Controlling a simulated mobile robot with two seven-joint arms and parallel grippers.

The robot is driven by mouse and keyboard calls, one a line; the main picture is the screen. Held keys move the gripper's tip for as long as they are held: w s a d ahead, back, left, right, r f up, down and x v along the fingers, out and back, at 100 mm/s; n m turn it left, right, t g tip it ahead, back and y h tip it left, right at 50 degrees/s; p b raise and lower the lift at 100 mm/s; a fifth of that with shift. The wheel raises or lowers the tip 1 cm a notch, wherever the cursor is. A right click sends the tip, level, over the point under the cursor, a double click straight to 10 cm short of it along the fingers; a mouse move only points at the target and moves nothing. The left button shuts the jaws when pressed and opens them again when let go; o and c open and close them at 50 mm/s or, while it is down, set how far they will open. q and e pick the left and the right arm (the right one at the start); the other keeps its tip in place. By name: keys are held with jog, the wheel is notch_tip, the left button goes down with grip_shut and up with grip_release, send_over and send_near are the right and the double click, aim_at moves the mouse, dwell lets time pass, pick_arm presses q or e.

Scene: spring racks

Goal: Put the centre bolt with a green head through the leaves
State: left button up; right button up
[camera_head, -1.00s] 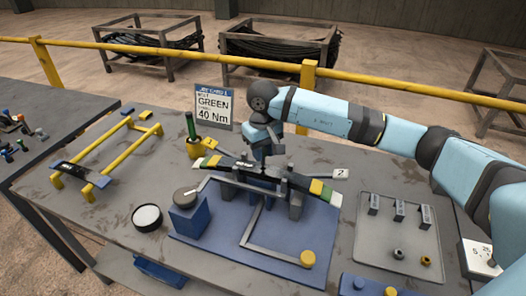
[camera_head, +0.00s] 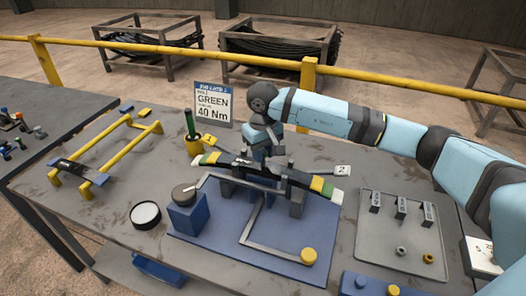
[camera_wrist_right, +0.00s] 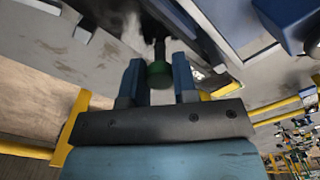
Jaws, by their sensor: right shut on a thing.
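The leaves (camera_head: 240,169) lie as a dark stack with yellow, green and white end bands, resting on dark supports over a blue base plate (camera_head: 215,237). My right gripper (camera_head: 270,154) is at the middle of the stack, over its far side. In the right wrist view my right gripper (camera_wrist_right: 158,88) is shut on the centre bolt with a green head (camera_wrist_right: 159,76), the head between its blue fingers. The dark shank points away toward the leaves, which show as a dark bar (camera_wrist_right: 208,35). Whether the shank tip is in a hole cannot be told. My left gripper is out of view.
A sign reading GREEN 40 Nm (camera_head: 212,102) stands behind. A yellow holder (camera_head: 194,146) with a green-handled tool is left of the leaves. A blue block with a round top (camera_head: 187,212) stands near the left front. A grey tray (camera_head: 385,240) with small parts lies right.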

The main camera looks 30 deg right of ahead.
jog(key=shift+f, duration=0.25)
jog(key=o, duration=1.4)
jog(key=shift+c, duration=0.2)
jog(key=shift+r, duration=0.1)
jog(key=shift+r+p, duration=0.95)
jog(key=shift+r, duration=2.5)
